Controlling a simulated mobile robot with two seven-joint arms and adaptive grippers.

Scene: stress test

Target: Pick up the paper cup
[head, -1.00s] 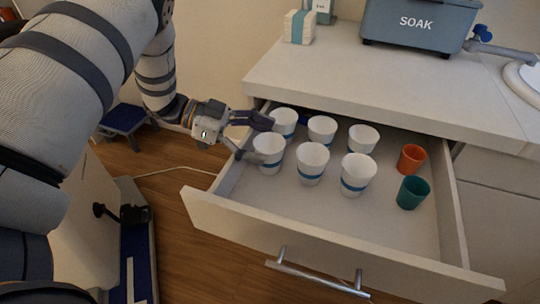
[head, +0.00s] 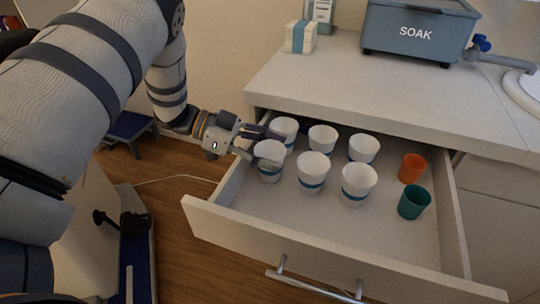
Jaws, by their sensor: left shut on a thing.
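Several white paper cups with blue bands stand in two rows in the open drawer (head: 400,243). My left gripper (head: 275,149) reaches over the drawer's left side and is shut on the front-left paper cup (head: 269,174), with one finger across its near side and the other behind its rim. This cup is upright, and I cannot tell whether it is clear of the drawer floor. Close around it are the back-left cup (head: 285,126), the back-middle cup (head: 322,138) and the front-middle cup (head: 312,172). My right gripper is out of view.
An orange cup (head: 412,168) and a teal cup (head: 414,202) stand at the drawer's right. The counter (head: 370,92) overhangs the drawer's back and carries a SOAK tub (head: 418,35) and a stack of paper towels (head: 300,36). The drawer's front floor is free.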

